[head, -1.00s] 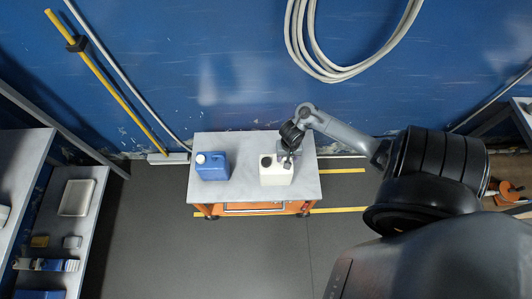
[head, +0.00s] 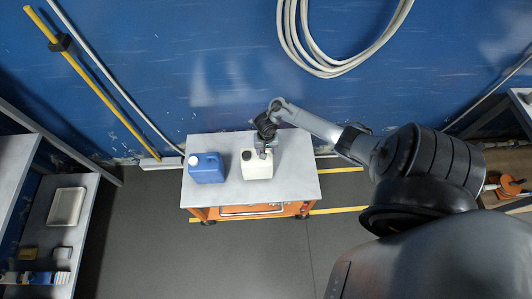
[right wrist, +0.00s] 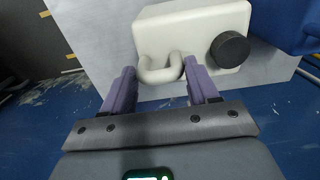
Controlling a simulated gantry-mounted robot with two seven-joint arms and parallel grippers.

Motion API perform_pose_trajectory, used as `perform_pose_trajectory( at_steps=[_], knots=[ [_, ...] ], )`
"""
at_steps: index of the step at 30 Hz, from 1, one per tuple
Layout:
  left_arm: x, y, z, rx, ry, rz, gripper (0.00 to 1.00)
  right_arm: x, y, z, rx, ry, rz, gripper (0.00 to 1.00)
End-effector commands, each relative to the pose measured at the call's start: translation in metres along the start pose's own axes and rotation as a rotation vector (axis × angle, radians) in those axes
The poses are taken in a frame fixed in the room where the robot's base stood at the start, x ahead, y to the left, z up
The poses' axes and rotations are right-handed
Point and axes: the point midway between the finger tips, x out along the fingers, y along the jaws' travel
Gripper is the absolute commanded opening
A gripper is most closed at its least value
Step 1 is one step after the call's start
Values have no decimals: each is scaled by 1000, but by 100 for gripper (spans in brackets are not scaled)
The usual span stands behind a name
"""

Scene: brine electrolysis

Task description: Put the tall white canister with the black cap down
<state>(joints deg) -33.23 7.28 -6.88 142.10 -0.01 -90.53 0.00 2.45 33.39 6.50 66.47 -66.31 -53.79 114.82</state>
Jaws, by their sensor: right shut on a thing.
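The tall white canister (head: 257,167) with its black cap (head: 246,155) is upright over the grey top of the orange cart (head: 300,186), right of a blue jug. My right gripper (head: 264,152) is shut on the canister's looped handle. In the right wrist view, the purple fingers of my right gripper (right wrist: 160,78) stand either side of the white handle (right wrist: 160,68), with the canister body (right wrist: 185,25) beyond. I cannot tell whether the canister's base touches the cart top. My left gripper is not in view.
The blue jug (head: 206,170) with a white cap stands on the cart's left part, a small gap from the canister. The cart top's right part is clear. A blue wall (head: 180,60) rises behind. A shelf with a white tray (head: 67,206) is at left.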

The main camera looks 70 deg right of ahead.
Motion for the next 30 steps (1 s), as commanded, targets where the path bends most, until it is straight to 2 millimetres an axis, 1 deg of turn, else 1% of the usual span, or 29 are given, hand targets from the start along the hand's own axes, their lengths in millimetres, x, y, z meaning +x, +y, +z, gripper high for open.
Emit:
perform_pose_trajectory(
  at_steps=[1,5,18,19,21,24,30],
  knots=[
    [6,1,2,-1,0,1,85,9,-1,-1,0,2,-3,0],
    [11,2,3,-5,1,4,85,20,-1,-1,1,3,-2,0],
    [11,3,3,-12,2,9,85,23,-1,-1,0,3,-4,0],
    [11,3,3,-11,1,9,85,25,0,0,0,1,-1,61],
    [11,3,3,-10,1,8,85,25,0,0,0,1,-1,71],
    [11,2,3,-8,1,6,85,25,0,0,0,1,-1,85],
    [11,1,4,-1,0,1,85,25,0,0,0,1,-1,85]
  ],
)
